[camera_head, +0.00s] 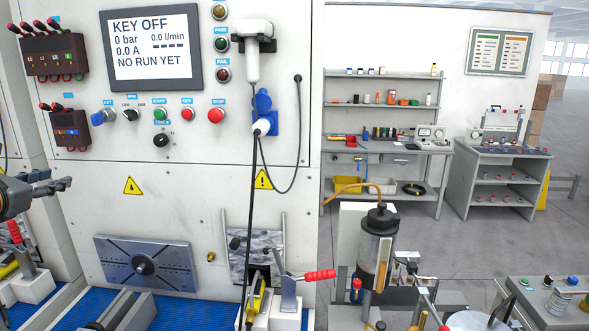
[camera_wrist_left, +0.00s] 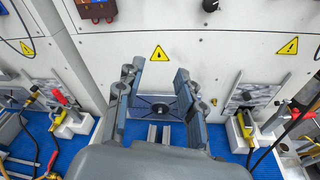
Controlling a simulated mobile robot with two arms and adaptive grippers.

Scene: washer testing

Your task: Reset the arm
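Beyond the fingers, the grey plate with a dark hub (camera_wrist_left: 158,107) shows low on the panel. My right gripper is in neither view.
The panel carries a screen (camera_head: 153,47) reading "KEY OFF", buttons and a hanging scanner-like device (camera_head: 252,55) with a cable. Below are a red-handled clamp (camera_head: 320,275) and blue matting (camera_head: 190,312). A black-capped cylinder (camera_head: 376,245) stands right. Shelves stand behind.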

